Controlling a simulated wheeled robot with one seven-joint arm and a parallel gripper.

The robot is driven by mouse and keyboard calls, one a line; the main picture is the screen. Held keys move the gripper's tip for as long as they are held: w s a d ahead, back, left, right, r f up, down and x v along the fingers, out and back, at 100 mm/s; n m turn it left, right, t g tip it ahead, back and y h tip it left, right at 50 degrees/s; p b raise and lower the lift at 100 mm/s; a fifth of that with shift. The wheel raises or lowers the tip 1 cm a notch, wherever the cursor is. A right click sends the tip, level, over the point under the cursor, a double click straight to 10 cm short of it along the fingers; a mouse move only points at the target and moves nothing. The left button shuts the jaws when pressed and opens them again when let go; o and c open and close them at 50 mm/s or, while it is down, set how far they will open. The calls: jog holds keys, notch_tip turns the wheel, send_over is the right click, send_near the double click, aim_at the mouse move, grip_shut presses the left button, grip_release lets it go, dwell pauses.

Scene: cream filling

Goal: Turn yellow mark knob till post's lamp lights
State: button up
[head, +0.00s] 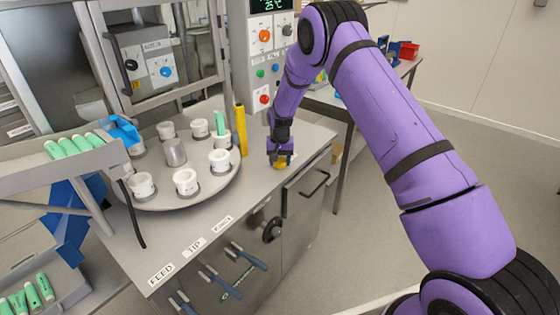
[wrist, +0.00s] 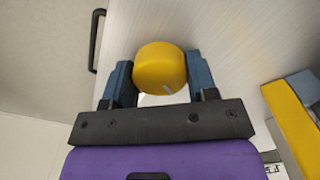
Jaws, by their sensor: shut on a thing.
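The yellow knob (head: 281,165) sits low at the front edge of the steel counter, under my gripper (head: 280,154). In the wrist view the yellow knob (wrist: 160,66) is round, with a short pale mark near its lower right rim. My gripper (wrist: 160,80) is shut on it, one blue-grey finger on each side. A slim yellow post (head: 240,130) stands upright on the counter to the left of my gripper. No lit lamp can be made out on it. A yellow and grey piece, perhaps the post, shows at the right of the wrist view (wrist: 292,118).
A round turntable (head: 150,203) with several white cups stands left of the post. A control panel (head: 262,75) with coloured knobs rises behind. A drawer handle (head: 318,183) juts out right of the knob. A rack (head: 75,165) with green tubes is at the left.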

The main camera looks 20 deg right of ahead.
aim_at(280, 160)
jog(key=shift+m, duration=1.2)
jog(key=o, duration=0.9)
jog(key=shift+r, duration=0.15)
notch_tip(280, 160, up, 10)
jog(key=shift+r, duration=0.25)
